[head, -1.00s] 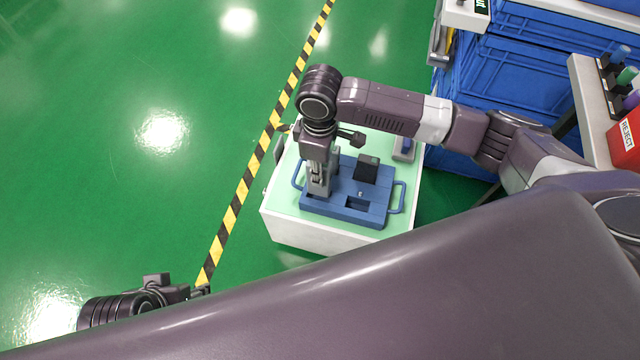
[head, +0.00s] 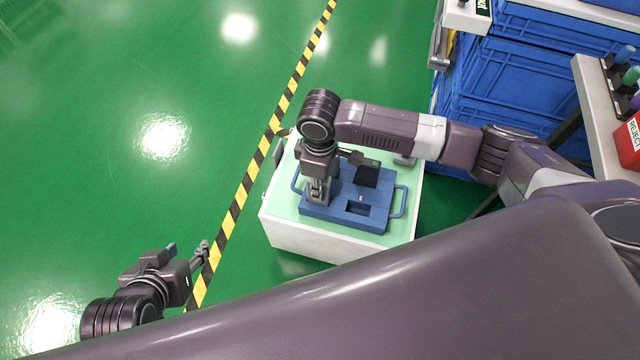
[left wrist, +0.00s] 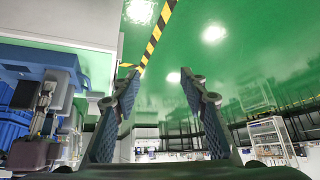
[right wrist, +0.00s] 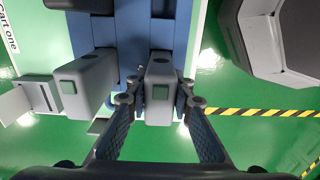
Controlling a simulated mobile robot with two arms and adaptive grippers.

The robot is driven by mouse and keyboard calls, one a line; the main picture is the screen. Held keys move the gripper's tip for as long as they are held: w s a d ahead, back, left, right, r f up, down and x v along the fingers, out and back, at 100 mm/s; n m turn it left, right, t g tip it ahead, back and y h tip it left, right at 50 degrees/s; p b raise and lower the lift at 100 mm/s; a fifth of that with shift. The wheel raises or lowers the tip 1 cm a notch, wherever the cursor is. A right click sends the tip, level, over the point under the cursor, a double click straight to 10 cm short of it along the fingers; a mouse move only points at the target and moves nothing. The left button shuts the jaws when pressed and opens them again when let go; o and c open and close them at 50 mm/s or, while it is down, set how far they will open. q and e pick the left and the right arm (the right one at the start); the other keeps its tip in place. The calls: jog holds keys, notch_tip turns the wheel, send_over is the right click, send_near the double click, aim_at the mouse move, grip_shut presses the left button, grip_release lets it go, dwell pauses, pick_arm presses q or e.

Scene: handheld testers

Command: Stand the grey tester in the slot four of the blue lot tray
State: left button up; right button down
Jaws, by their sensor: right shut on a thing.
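The blue lot tray (head: 345,218) lies on the pale green top of a white cart. My right gripper (head: 319,196) is over the tray's left part. In the right wrist view my right gripper (right wrist: 157,100) is shut on a grey tester (right wrist: 159,68), which is upright between the fingers. Its foot is hidden, so I cannot tell whether it is seated in a slot. A second grey tester (right wrist: 82,85) stands just left of it. My left gripper (head: 203,253) is open and empty, away from the cart over the floor; its spread fingers show in the left wrist view (left wrist: 155,90).
A dark block (head: 367,177) stands on the tray behind an empty rectangular slot (head: 357,208). Stacked blue crates (head: 510,75) and a bench with a red reject bin (head: 628,140) are at the right. Green floor beyond the striped tape (head: 240,190) is clear.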

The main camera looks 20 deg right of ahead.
pick_arm(q)
jog(key=shift+s+f, duration=0.1)
jog(key=shift+s, duration=0.1)
pick_arm(e)
jog(key=c, duration=1.7)
grip_release()
jog(key=shift+f, duration=0.1)
notch_tip(320, 180, up, 5)
jog(key=shift+r+p, duration=0.15)
jog(key=shift+p, duration=0.9)
notch_tip(320, 180, up, 5)
jog(key=shift+r+p, duration=0.2)
jog(key=shift+p, duration=0.75)
jog(key=shift+r, duration=0.8)
pick_arm(q)
jog(key=s+a+f+g+y, duration=0.1)
jog(key=s+a+f+g, duration=0.1)
jog(key=s+f+g, duration=0.2)
jog(key=s, duration=0.3)
jog(key=shift+a, duration=0.15)
